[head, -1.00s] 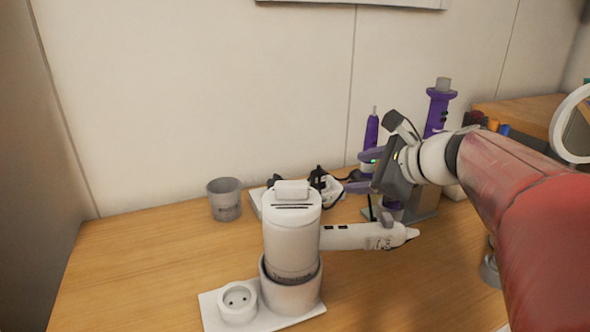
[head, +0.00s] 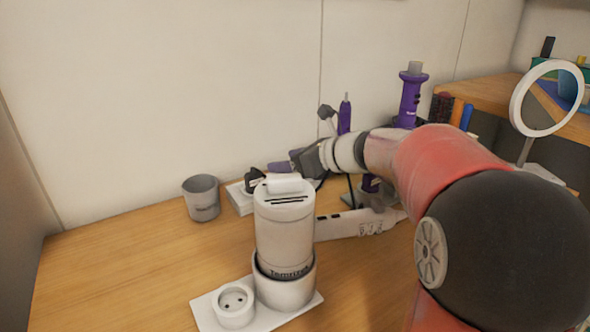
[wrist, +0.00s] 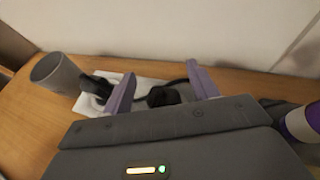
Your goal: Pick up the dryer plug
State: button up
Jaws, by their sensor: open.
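A white power strip (head: 240,198) lies by the back wall, mostly hidden behind the white dryer (head: 284,225) in the head view. One black plug (head: 254,181) sits on the strip's left part; it also shows left of my fingers in the wrist view (wrist: 98,86). A second dark plug (wrist: 163,97) with a black cable shows between my purple fingers in the wrist view. I cannot tell which plug is the dryer's. My gripper (wrist: 163,86) is open, its fingers apart on either side of the second plug. In the head view my gripper (head: 283,164) is above the strip's right side.
A grey cup (head: 201,199) stands left of the strip. The dryer stands upright in a holder with a white base (head: 260,315) containing a round socket. Purple tools (head: 408,100) stand on the right, near a ring mirror (head: 517,105). The wooden table's left front is clear.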

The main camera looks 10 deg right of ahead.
jog(key=c, duration=1.1)
jog(key=shift+o, duration=0.2)
jog(key=shift+r, duration=0.1)
